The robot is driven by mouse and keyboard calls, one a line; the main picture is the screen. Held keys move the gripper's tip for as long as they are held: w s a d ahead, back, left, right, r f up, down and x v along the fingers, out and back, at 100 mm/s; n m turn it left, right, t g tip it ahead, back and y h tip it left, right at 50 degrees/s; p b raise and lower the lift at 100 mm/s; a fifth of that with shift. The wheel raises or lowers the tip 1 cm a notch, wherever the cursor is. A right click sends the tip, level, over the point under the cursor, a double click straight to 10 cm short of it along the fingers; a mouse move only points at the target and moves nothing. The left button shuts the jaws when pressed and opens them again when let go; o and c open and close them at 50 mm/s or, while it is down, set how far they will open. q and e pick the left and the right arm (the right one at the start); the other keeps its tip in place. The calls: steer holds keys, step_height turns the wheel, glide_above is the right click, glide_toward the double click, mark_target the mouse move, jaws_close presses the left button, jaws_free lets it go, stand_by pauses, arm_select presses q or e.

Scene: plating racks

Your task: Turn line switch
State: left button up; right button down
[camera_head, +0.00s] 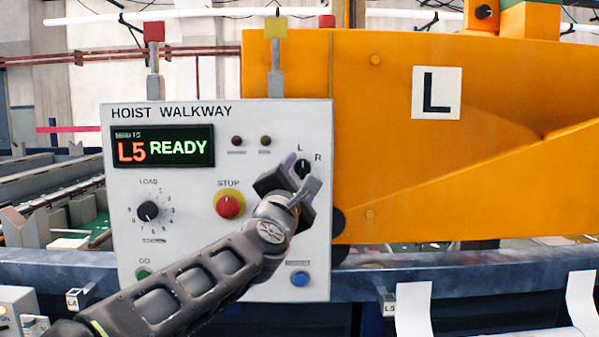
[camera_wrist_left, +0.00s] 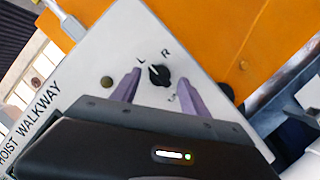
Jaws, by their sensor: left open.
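The line switch (camera_head: 302,168) is a small black knob at the upper right of the white hoist walkway panel (camera_head: 180,277), with L and R printed around it. In the left wrist view the switch (camera_wrist_left: 159,75) shows clearly, its white mark towards the L. My left gripper (camera_head: 300,173) is open at the switch. In the left wrist view its two purple fingers (camera_wrist_left: 157,88) stand apart, one on each side of the knob; I cannot tell whether either touches it. My right gripper is not in view.
The panel also bears a display (camera_head: 163,146) reading L5 READY, a load dial (camera_head: 148,211), a red stop button (camera_head: 229,205), a green button (camera_head: 143,274) and a blue button (camera_head: 300,279). An orange beam (camera_head: 385,75) marked L stands behind. A rail (camera_head: 450,268) runs below.

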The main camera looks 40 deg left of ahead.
arm_select(q)
steer(key=shift+w+a+r, duration=0.1)
steer(key=shift+w+a, duration=0.1)
steer(key=shift+w, duration=0.2)
steer(key=shift+c, duration=0.3)
jaws_close()
